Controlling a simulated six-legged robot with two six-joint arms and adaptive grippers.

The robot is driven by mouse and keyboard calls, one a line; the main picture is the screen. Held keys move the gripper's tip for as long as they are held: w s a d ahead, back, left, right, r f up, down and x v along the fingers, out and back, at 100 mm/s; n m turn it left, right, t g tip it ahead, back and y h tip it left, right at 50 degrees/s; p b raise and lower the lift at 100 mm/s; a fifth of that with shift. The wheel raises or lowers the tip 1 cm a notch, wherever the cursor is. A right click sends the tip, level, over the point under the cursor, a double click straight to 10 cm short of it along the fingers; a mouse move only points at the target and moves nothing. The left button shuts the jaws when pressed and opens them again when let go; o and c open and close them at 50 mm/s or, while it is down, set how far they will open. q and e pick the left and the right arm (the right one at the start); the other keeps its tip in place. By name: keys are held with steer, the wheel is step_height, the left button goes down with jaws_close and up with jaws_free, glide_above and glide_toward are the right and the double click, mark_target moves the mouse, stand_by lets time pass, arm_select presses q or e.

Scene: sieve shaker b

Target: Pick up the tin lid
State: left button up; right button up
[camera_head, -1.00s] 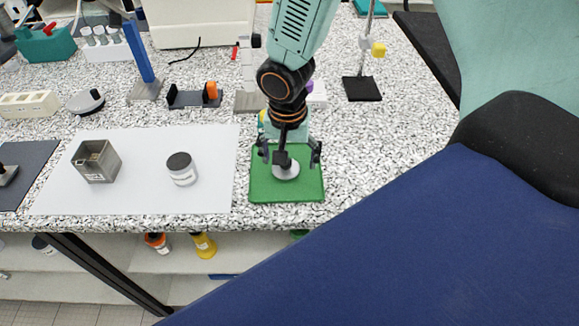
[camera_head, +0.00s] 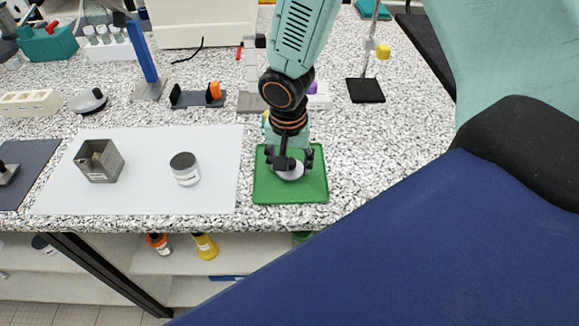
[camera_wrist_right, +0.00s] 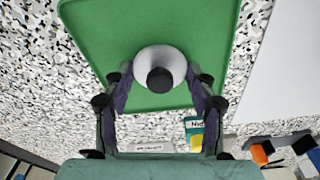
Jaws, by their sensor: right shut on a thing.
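The tin lid (camera_head: 291,172) is a round pale disc with a dark knob on top. It is at the green mat (camera_head: 262,190) on the bench. In the right wrist view the lid (camera_wrist_right: 172,58) shows over the green mat (camera_wrist_right: 110,30), with its black knob toward the camera. My right gripper (camera_head: 291,164) is over the lid, with a finger on each side. In the wrist view the fingertips of the right gripper (camera_wrist_right: 160,82) are shut on the lid's sides. I cannot tell whether the lid still touches the mat. My left gripper is not in view.
Behind are a blue-posted stand (camera_head: 143,60), a black-based stand (camera_head: 366,90) and an orange-knobbed holder (camera_head: 197,97). Speckled bench right of the mat is clear.

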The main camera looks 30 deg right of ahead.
mark_target(291, 162)
steer(key=shift+s+d+r, duration=0.1)
steer(key=shift+d+r, duration=0.05)
step_height(291, 162, up, 10)
steer(key=shift+f+p, duration=0.2)
steer(key=shift+p, duration=0.7)
steer(key=shift+w+a, duration=0.2)
steer(key=shift+s+d, duration=0.15)
steer(key=shift+s, duration=0.1)
steer(key=shift+w, duration=0.1)
